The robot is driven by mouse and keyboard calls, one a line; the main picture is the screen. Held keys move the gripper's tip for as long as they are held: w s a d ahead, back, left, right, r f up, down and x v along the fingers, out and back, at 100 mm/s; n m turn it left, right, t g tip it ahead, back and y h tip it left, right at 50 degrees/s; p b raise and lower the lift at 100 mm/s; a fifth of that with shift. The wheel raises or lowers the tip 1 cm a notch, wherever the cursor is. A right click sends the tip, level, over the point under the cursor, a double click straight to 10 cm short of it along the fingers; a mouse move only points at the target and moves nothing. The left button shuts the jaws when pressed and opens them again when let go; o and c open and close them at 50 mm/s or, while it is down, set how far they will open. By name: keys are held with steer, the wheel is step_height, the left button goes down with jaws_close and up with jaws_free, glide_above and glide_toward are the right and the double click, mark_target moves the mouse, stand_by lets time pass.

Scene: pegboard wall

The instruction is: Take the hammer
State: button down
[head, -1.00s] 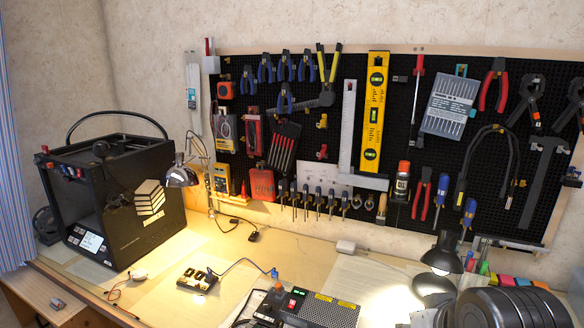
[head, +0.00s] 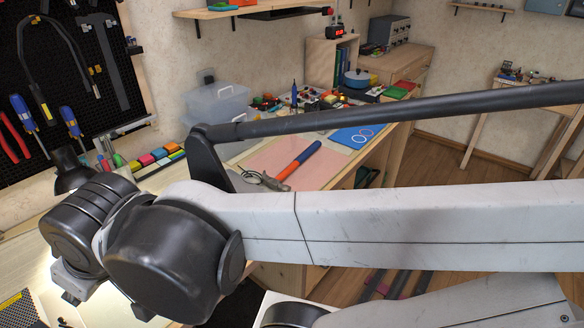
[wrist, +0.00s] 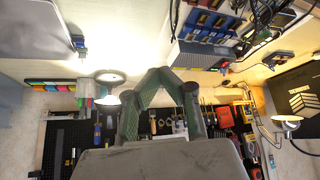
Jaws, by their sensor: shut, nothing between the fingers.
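A hammer with an orange and blue handle (head: 299,159) lies on a pink mat (head: 262,155) on the bench in the head view. Its grey head (head: 273,183) points to the lower left, just above my arm in the picture. My gripper (wrist: 159,76) shows in the wrist view with its dark green fingers closed together and nothing between them. The hammer cannot be made out in the wrist view. In the head view the gripper's fingers are not clearly visible; my arm crosses the foreground.
Clear plastic boxes (head: 218,104) stand behind the mat, with colored blocks (head: 160,155) to their left. A blue mat (head: 357,136) lies to the right of the hammer. A black desk lamp (head: 70,170) is near my wrist. The pegboard (head: 70,60) is at left.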

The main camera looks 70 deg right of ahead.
stand_by(0.4)
steer(key=c, duration=1.4)
jaws_free()
steer(key=shift+c, duration=0.2)
